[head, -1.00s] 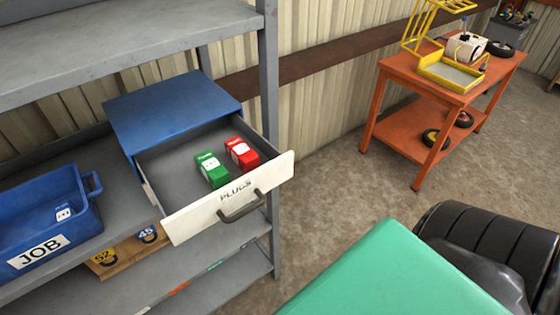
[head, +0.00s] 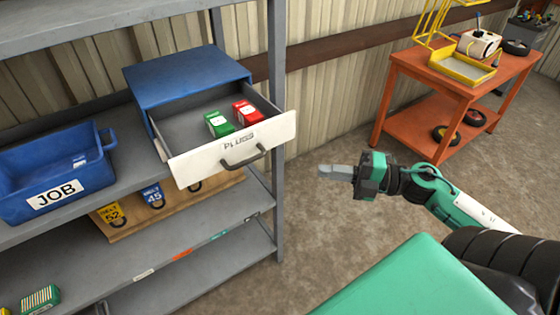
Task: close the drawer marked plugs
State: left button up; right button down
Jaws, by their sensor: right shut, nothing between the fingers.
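The drawer marked PLUGS (head: 205,166) stands pulled out of its blue cabinet (head: 190,77) on the grey shelf. Its white front has a dark handle (head: 243,160). A green box (head: 218,124) and a red box (head: 247,112) lie inside the drawer. My right gripper (head: 322,171) is shut and empty, to the right of the drawer front and apart from it, pointing left toward it. My left gripper does not show.
A blue bin marked JOB (head: 100,175) stands left of the drawer on the same shelf. A grey shelf post (head: 277,130) rises just right of the drawer. A wooden board with belt tags (head: 120,228) is below. An orange cart (head: 430,75) stands at the back right.

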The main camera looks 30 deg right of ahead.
aim_at(242, 120)
jog(key=shift+w+d+p+x, duration=0.35)
jog(key=shift+p+x, duration=0.45)
jog(key=shift+x, duration=1.3)
jog(key=shift+w+d+p+x, duration=0.35)
jog(key=shift+p+x, duration=0.4)
jog(key=shift+x, duration=1.35)
jog(key=shift+w+d+p+x, duration=0.35)
jog(key=shift+p+x, duration=0.45)
jog(key=shift+x, duration=1.3)
jog(key=shift+w+a, duration=0.1)
jog(key=w, duration=1.6)
jog(key=shift+a, duration=0.25)
